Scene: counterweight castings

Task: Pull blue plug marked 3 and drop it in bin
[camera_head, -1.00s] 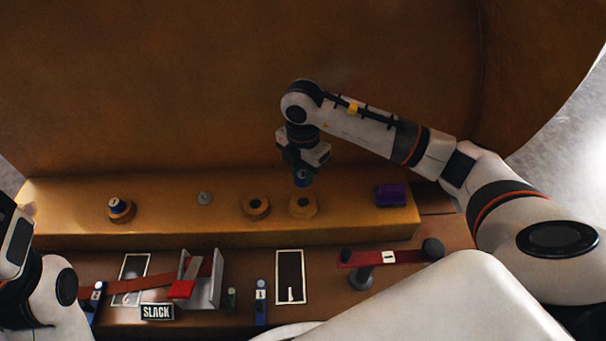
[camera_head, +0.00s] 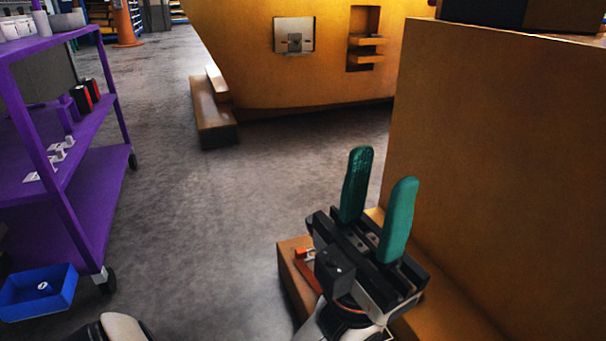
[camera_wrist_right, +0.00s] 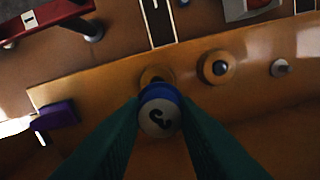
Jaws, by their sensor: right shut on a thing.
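In the right wrist view, a blue plug (camera_wrist_right: 160,112) with a pale end face carries a dark numeral that looks like a 3. My right gripper (camera_wrist_right: 161,104) has its green fingers shut on it from both sides. An orange-brown socket ring (camera_wrist_right: 153,75) shows partly behind the plug; whether the plug is fully clear of it I cannot tell. In the head view, a blue bin (camera_head: 62,296) sits low at the left and holds a small blue-and-white piece (camera_head: 44,287). My left gripper (camera_head: 388,187) is open and empty, green fingers pointing up.
A purple shelf cart (camera_head: 85,205) stands above the bin at the left. Grey floor (camera_head: 210,230) is clear between the cart and my left gripper. A large orange casting (camera_head: 500,150) fills the right. A second socket (camera_wrist_right: 218,67) lies beside the plug.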

